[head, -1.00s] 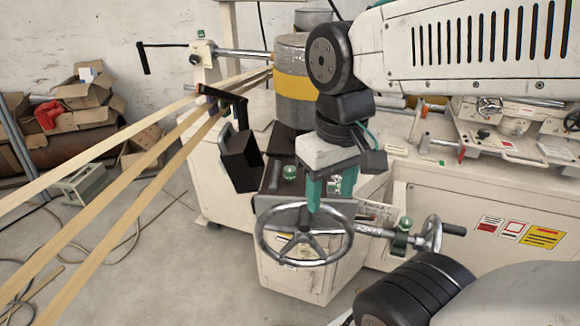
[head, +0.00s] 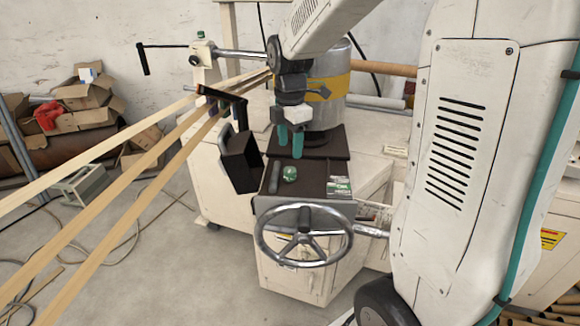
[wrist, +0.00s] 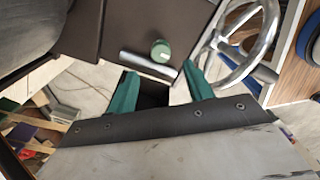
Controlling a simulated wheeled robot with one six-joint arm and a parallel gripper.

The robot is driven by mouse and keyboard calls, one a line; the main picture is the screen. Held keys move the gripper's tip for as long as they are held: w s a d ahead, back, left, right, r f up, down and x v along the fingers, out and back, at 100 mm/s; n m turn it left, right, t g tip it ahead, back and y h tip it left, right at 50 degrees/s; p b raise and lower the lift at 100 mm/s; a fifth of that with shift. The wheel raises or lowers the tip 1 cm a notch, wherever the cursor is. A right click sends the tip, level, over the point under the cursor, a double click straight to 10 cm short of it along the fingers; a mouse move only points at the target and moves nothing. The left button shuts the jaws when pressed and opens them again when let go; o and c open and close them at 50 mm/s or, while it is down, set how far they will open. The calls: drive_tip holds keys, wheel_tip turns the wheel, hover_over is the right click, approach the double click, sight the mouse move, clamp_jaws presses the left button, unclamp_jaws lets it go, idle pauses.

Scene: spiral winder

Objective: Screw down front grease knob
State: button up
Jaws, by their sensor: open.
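A round green knob (head: 290,174) sits on the dark top of the cabinet, behind the handwheel. It also shows in the wrist view (wrist: 160,50), just beyond the gap between my fingertips. My gripper (head: 290,151) has two teal fingers, open and empty, pointing down above and slightly behind the knob in the head view. In the wrist view my gripper (wrist: 160,72) has its fingers apart with nothing between them. Another green cap (head: 200,36) tops a post at the back left. I cannot tell which is the front grease knob.
A steel handwheel (head: 303,236) stands in front of the cabinet. A grey rod-like piece (head: 274,178) lies beside the knob. A grey drum with a yellow band (head: 330,88) stands behind my gripper. Tan strips (head: 110,205) cross the left side. My arm covers the right.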

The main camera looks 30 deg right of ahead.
sight(290, 169)
wheel_tip(290, 169, down, 8)
drive_tip(key=shift+r, duration=0.15)
idle(0.3)
drive_tip(key=c, duration=1)
